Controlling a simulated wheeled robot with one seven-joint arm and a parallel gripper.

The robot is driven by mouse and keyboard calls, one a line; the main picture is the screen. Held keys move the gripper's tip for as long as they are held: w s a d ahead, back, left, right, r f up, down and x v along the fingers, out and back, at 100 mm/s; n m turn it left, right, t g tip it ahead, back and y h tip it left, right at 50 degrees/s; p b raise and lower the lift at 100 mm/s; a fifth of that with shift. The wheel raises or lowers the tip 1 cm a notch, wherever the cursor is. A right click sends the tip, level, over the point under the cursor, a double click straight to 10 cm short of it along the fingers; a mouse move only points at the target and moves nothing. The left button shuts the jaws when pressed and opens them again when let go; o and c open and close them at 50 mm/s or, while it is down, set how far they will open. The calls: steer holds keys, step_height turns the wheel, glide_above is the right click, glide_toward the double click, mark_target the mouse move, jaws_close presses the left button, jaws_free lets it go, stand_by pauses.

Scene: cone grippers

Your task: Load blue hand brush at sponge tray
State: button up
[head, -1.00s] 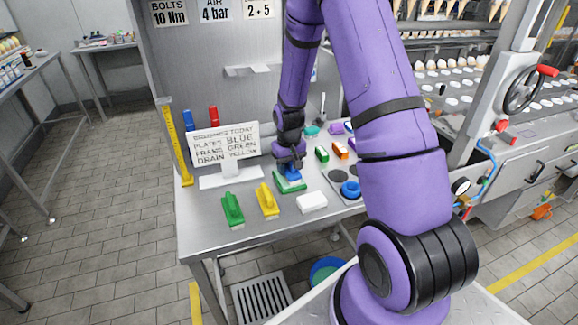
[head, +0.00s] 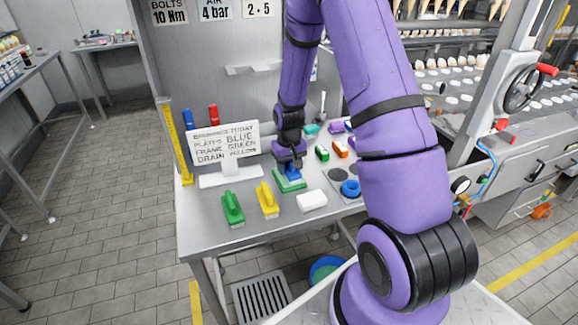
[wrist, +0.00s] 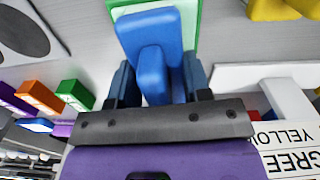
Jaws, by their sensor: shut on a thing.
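The blue hand brush (wrist: 152,35) is between my gripper's fingers in the wrist view, with its handle toward the palm. My gripper (head: 290,166) is shut on the brush in the head view. The blue brush (head: 292,174) sits over the green-edged sponge tray (head: 288,186), whose green rim (wrist: 112,5) also shows in the wrist view. I cannot tell whether the brush rests on the tray or hangs just above it. The tray lies on the metal table, in front of the sign.
A green brush (head: 232,209), a yellow brush (head: 267,200) and a white block (head: 312,200) stand in front of the tray. A sign (head: 225,145) naming brush colours stands behind left.

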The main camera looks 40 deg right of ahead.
steer(key=shift+r, duration=3.45)
